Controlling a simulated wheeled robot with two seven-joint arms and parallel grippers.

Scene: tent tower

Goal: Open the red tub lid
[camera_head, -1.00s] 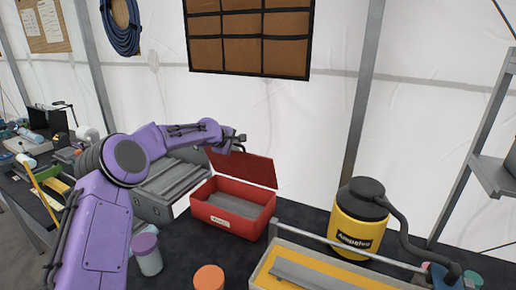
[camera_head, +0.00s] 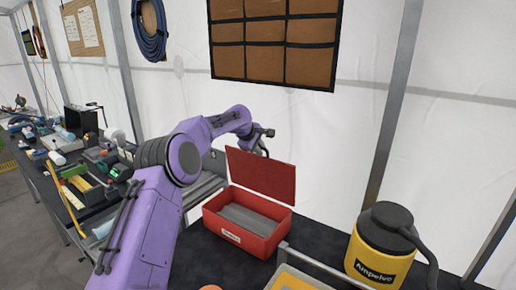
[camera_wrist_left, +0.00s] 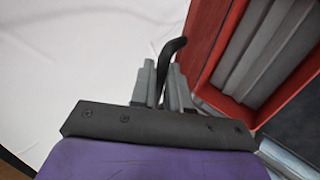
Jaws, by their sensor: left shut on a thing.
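The red tub (camera_head: 235,236) sits on the dark table in the head view, with grey ribbed material showing inside. Its red lid (camera_head: 262,178) stands raised at the back edge, close to upright, and the tub is open. My left gripper (camera_head: 265,145) is at the lid's top edge, behind it and partly hidden by it. In the left wrist view my left gripper (camera_wrist_left: 166,88) has its fingers closed around a thin black curved handle (camera_wrist_left: 177,46). The red lid (camera_wrist_left: 208,40) and the tub's inside (camera_wrist_left: 262,55) show to its right. My right gripper is not in view.
A yellow and black jug (camera_head: 378,250) stands to the right of the tub. A grey case (camera_head: 205,190) is behind my left arm. A pale tray with yellow inside (camera_head: 300,280) lies at the front. A white tent wall rises behind.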

